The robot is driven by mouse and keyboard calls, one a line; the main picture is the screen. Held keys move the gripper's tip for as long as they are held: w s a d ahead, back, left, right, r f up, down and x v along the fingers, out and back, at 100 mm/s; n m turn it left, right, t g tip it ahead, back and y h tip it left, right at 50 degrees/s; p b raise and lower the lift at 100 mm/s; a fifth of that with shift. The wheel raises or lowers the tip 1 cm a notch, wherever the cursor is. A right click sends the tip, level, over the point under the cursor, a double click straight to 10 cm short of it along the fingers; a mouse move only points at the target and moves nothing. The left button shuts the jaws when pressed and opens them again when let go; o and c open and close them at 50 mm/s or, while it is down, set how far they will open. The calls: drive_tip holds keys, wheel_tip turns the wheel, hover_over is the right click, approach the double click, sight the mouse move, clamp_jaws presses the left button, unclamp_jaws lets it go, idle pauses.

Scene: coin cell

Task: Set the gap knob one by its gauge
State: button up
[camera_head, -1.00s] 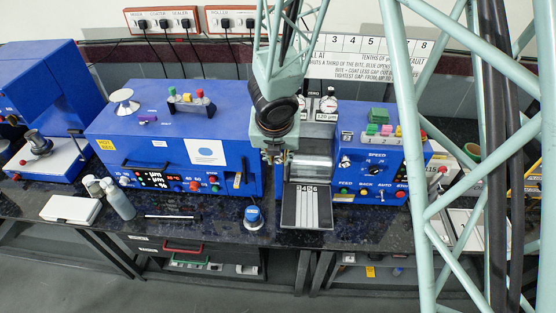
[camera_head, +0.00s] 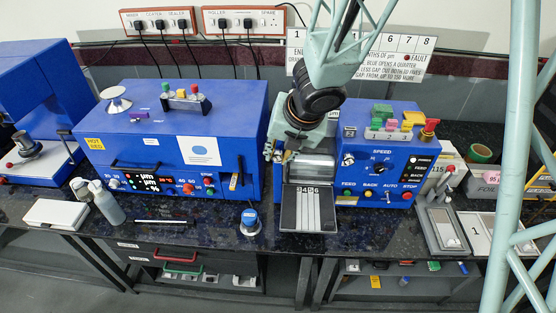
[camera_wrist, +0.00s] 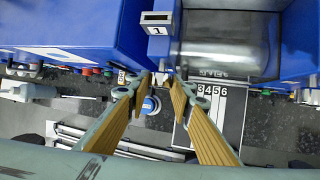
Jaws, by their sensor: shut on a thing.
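The blue roller machine (camera_head: 390,150) stands right of centre, with a steel roller (camera_head: 310,168) and a numbered tray at its front. My gripper (camera_head: 273,152) is at the roller's left front.
A blue coater-like box (camera_head: 170,140) stands close left of the gripper. A blue-capped jar (camera_head: 250,219) is on the dark bench in front. The numbered tray (camera_head: 307,212) juts out below the roller. A wall sign (camera_head: 400,50) is partly covered by my arm.

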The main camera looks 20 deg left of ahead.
drive_tip(key=shift+d+f+m+y+b, duration=0.2)
drive_tip(key=shift+y+b, duration=0.6)
drive_tip(key=shift+b, duration=0.95)
drive_tip(key=shift+d+f+m+y+b, duration=0.1)
drive_tip(key=shift+f+m+y+b, duration=0.15)
drive_tip(key=shift+y+b, duration=1.05)
drive_tip(key=shift+g+b, duration=0.3)
drive_tip(key=shift+b, duration=0.8)
drive_tip(key=shift+f+b, duration=0.1)
drive_tip(key=shift+b, duration=0.2)
drive_tip(key=shift+d+m+y+b, duration=0.1)
drive_tip(key=shift+m+y+b, duration=0.15)
drive_tip(key=shift+y+b, duration=0.55)
drive_tip(key=shift+r, duration=0.2)
drive_tip(key=o, duration=0.9)
drive_tip(key=shift+c, duration=0.2)
drive_tip(key=shift+r, duration=0.2)
